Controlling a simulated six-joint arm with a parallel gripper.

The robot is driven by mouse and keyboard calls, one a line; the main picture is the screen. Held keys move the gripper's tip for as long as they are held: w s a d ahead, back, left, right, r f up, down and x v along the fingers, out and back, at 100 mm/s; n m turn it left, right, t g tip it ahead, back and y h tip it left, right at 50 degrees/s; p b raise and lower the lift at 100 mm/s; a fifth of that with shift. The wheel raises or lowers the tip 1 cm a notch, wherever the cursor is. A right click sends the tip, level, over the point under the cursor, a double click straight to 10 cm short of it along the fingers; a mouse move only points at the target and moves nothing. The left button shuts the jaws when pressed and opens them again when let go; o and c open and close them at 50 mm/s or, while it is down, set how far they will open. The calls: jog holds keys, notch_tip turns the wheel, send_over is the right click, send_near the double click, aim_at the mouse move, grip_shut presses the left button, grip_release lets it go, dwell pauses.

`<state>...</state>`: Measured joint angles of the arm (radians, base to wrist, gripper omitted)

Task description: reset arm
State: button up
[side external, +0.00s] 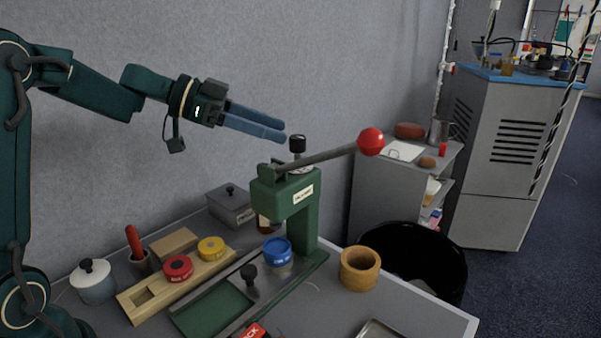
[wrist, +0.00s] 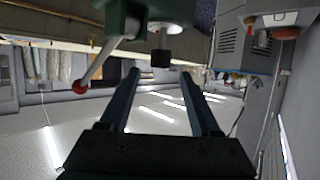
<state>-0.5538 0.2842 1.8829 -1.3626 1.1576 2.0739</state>
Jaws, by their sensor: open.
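My gripper (side external: 283,131) is raised above the table at the upper middle of the side view, its two blue fingers pointing right. It is empty. In the wrist view its fingers (wrist: 160,85) stand apart with nothing between them. The green press (side external: 290,200) stands below and right of the fingertips. Its lever with a red ball knob (side external: 370,142) reaches up to the right. The knob also shows in the wrist view (wrist: 80,88). A blue round piece (side external: 278,250) sits at the press, under its head.
A wooden rack (side external: 150,300) holds a red disc (side external: 178,268) and a yellow disc (side external: 211,248). A lidded pot (side external: 92,281), grey box (side external: 230,207) and wooden cup (side external: 360,268) stand on the table. A black bin (side external: 420,255) stands beyond it.

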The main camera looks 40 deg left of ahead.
jog(key=shift+m+h, duration=0.3)
jog(key=shift+m, duration=0.6)
jog(key=d+r, duration=0.1)
jog(key=d, duration=0.1)
jog(key=s+d+r, duration=0.1)
jog(key=shift+s+d+r, duration=0.15)
jog(key=shift+d+r, duration=0.2)
jog(key=s+d+f+m+g+y, duration=0.15)
jog(key=s+d+g, duration=0.25)
jog(key=s+d, duration=0.65)
jog(key=s+a+f+n+y, duration=0.8)
jog(key=s+a+f+n, duration=0.2)
jog(key=s+n, duration=0.1)
jog(key=shift+f+n, duration=0.15)
jog(key=shift+n, duration=0.4)
jog(key=shift+y, duration=0.25)
